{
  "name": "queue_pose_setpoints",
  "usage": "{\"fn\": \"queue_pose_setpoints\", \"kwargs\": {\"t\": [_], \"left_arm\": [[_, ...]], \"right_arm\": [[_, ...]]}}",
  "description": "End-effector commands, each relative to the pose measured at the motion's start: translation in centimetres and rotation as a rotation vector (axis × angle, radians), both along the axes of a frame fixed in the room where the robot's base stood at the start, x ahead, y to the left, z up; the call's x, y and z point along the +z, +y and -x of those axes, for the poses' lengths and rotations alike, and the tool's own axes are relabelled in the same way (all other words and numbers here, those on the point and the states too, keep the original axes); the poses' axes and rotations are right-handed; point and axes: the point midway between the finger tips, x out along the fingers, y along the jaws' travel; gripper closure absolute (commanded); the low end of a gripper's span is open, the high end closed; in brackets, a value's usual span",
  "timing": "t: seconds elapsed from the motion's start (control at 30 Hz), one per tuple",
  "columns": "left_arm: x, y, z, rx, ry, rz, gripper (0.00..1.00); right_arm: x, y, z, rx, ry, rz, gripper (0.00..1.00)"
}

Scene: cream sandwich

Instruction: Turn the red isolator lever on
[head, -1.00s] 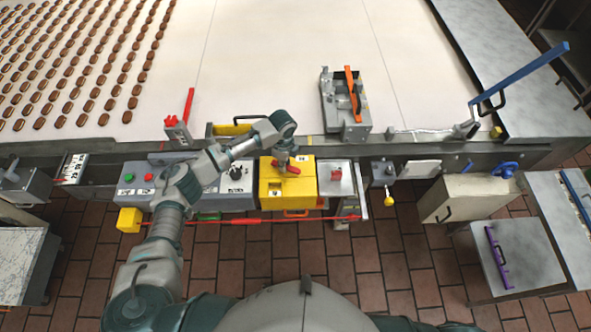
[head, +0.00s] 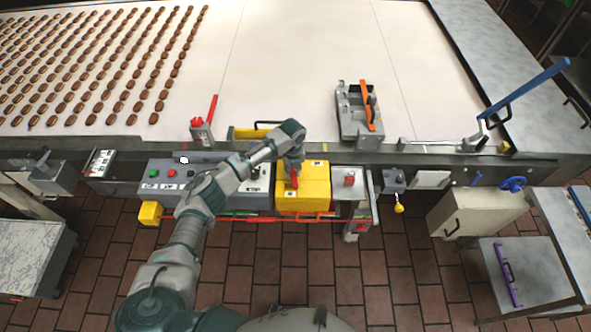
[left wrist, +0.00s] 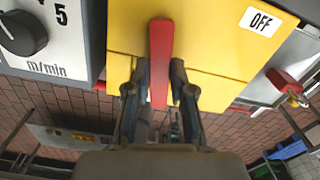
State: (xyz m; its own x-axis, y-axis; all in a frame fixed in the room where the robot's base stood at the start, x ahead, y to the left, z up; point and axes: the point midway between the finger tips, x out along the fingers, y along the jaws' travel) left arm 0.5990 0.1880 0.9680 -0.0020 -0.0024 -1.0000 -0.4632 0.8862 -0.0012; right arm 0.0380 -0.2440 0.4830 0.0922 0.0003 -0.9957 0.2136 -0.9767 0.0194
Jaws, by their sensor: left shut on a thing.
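The red isolator lever (head: 293,181) is on the front of a yellow box (head: 315,190) on the machine's front panel. My left gripper (head: 293,167) reaches down over the box and is shut on the lever, hiding part of it. In the left wrist view the lever (left wrist: 161,45) stands straight up and down in the picture, between the two fingers of my left gripper (left wrist: 159,85). A white OFF label (left wrist: 261,21) sits on the yellow box to the right of the lever. No ON label shows there. My right gripper is not in view.
A grey panel (head: 160,174) with buttons and a dial (left wrist: 22,33) lies left of the box. An upright red lever (head: 212,108) stands behind left. The conveyor (head: 300,60) carries rows of biscuits.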

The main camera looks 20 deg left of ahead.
Motion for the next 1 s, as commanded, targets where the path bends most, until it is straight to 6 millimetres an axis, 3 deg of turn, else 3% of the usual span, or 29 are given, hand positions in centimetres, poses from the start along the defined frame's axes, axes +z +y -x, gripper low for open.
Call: {"fn": "queue_pose_setpoints", "kwargs": {"t": [0.4,0.97,1.0], "left_arm": [[0.04,0.45,0.3,-0.205,-0.001,0.003,1.0],[-0.05,0.68,0.36,-0.238,0.001,0.0,1.0],[-0.05,0.68,0.36,-0.237,0.001,0.0,0.75]], "right_arm": [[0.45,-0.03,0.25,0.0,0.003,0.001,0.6],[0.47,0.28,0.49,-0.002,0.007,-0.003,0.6],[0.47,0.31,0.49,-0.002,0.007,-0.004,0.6]]}}
